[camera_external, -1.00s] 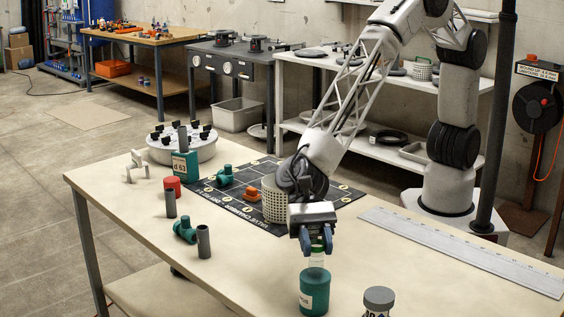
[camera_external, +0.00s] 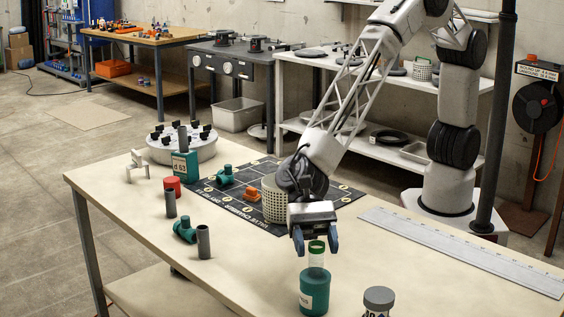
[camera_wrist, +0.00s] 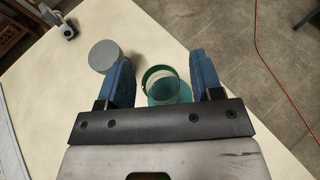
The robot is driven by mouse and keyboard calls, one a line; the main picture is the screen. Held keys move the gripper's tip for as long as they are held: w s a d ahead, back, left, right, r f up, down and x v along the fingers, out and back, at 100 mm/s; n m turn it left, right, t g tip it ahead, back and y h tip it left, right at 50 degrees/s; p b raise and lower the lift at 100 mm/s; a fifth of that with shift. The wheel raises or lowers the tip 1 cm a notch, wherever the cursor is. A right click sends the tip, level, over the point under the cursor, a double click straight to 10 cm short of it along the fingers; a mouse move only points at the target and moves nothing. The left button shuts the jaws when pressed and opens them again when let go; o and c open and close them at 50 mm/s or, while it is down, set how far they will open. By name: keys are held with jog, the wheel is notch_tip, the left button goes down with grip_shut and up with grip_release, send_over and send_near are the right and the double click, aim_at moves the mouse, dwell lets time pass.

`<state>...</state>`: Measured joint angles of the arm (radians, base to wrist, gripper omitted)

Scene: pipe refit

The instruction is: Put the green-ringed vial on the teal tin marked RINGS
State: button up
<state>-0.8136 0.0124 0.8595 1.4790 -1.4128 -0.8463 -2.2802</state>
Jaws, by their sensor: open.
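The green-ringed vial (camera_external: 316,256) is clear with a green ring at its top. It stands upright on the teal tin (camera_external: 314,291) near the table's front edge. In the wrist view the vial's green ring (camera_wrist: 159,76) shows between my fingers, with part of the teal tin (camera_wrist: 170,92) below it. My gripper (camera_external: 315,246) is open just above the vial, with its blue fingers apart on either side and clear of it. The tin's label is only partly visible.
A grey-lidded jar (camera_external: 379,300) stands right of the tin; its grey lid (camera_wrist: 104,56) is beside a finger in the wrist view. A perforated cup (camera_external: 274,204) stands on the dark mat (camera_external: 232,211) behind. A long ruler (camera_external: 460,250) lies at right.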

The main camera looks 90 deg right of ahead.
jog(key=v, duration=1.2)
jog(key=shift+f, duration=0.1)
dwell(0.7)
